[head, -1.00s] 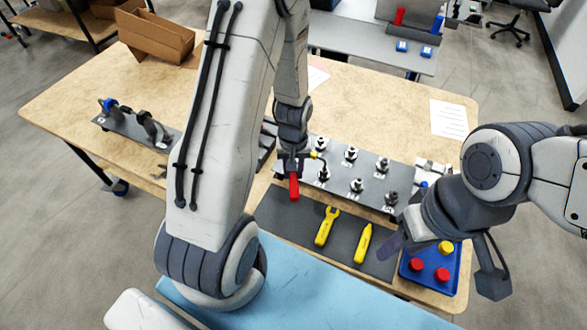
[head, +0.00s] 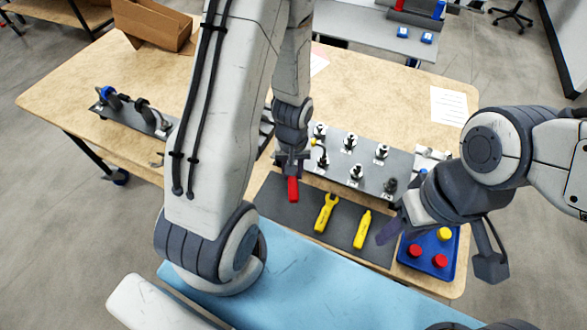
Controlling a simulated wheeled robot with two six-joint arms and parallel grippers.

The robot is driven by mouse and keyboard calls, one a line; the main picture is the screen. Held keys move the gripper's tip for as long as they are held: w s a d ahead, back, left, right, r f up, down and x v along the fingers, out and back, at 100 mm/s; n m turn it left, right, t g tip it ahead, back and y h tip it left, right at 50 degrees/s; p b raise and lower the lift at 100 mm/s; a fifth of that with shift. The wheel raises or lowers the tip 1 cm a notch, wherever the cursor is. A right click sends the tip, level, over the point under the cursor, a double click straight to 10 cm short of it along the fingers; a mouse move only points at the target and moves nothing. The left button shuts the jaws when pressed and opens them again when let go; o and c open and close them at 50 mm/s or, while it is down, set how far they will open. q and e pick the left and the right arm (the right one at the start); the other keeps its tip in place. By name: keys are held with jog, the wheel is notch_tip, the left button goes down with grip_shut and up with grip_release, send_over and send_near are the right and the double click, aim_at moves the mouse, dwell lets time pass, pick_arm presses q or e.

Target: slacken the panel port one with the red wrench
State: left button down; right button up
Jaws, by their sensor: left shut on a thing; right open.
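My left gripper (head: 292,160) is shut on the red wrench (head: 293,189). The wrench's red handle points down toward the front of the table; its head is hidden by the gripper. They are at the left end of the grey panel (head: 338,169), which carries several metal ports. A port (head: 322,160) with a dark cable and yellow end stands just right of the gripper. I cannot tell which port is port one, or whether the wrench touches one.
A dark mat (head: 342,237) in front of the panel holds a yellow wrench (head: 326,212) and a yellow tool (head: 363,229). The blue tray (head: 429,270) holds red and yellow caps. A bracket with pipe fittings (head: 138,118) lies at left.

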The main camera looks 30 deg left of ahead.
pick_arm(q)
jog(key=shift+s+r, duration=0.95)
jog(key=shift+s, duration=0.3)
notch_tip(320, 180, up, 7)
jog(key=p, duration=0.6)
jog(key=shift+d+f, duration=0.1)
